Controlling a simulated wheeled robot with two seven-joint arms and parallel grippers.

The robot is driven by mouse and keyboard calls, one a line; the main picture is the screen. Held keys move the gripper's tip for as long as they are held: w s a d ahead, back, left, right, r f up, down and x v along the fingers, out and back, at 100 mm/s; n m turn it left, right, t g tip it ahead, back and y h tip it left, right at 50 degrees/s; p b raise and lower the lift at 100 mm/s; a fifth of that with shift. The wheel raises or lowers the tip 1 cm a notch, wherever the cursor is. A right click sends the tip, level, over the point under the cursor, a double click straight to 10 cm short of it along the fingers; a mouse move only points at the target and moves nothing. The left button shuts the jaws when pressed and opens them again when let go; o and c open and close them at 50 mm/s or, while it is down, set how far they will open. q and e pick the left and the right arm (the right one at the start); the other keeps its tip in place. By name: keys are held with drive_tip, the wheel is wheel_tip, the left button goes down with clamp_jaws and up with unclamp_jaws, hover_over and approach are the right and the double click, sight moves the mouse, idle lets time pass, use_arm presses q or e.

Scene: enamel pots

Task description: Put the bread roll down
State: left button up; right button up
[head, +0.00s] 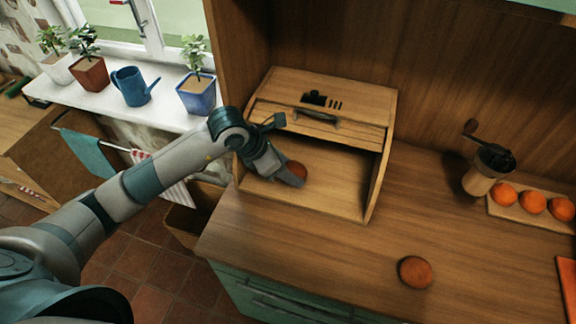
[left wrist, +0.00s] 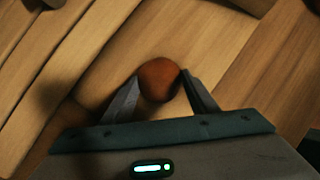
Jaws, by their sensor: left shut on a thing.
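A brown bread roll (head: 297,170) is held at the front left part of the open wooden bread box (head: 330,202). My left gripper (head: 291,177) is shut on it. In the left wrist view the roll (left wrist: 159,79) sits between the two fingertips (left wrist: 160,88), over a wooden surface. I cannot tell whether the roll touches the box floor. A second round brown roll (head: 415,271) lies on the counter to the right, in front of the box. My right gripper is not in view.
A coffee grinder (head: 485,172) and a board with several orange fruits (head: 532,201) stand at the right. Potted plants and a blue watering can (head: 131,87) stand on the windowsill. The counter (head: 320,255) in front of the box is mostly clear.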

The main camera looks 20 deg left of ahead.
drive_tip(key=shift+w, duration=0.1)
use_arm(q)
drive_tip(key=shift+f, duration=0.15)
drive_tip(key=o, duration=1)
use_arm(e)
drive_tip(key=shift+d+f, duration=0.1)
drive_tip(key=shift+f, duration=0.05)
use_arm(q)
drive_tip(key=shift+r, duration=0.25)
drive_tip(key=shift+a+r, duration=0.15)
drive_tip(key=shift+a, duration=0.05)
drive_tip(key=b+v, duration=0.2)
drive_tip(key=v, duration=0.9)
drive_tip(key=shift+s+r+b, duration=0.2)
drive_tip(key=shift+r+b, duration=0.05)
drive_tip(key=shift+b, duration=0.15)
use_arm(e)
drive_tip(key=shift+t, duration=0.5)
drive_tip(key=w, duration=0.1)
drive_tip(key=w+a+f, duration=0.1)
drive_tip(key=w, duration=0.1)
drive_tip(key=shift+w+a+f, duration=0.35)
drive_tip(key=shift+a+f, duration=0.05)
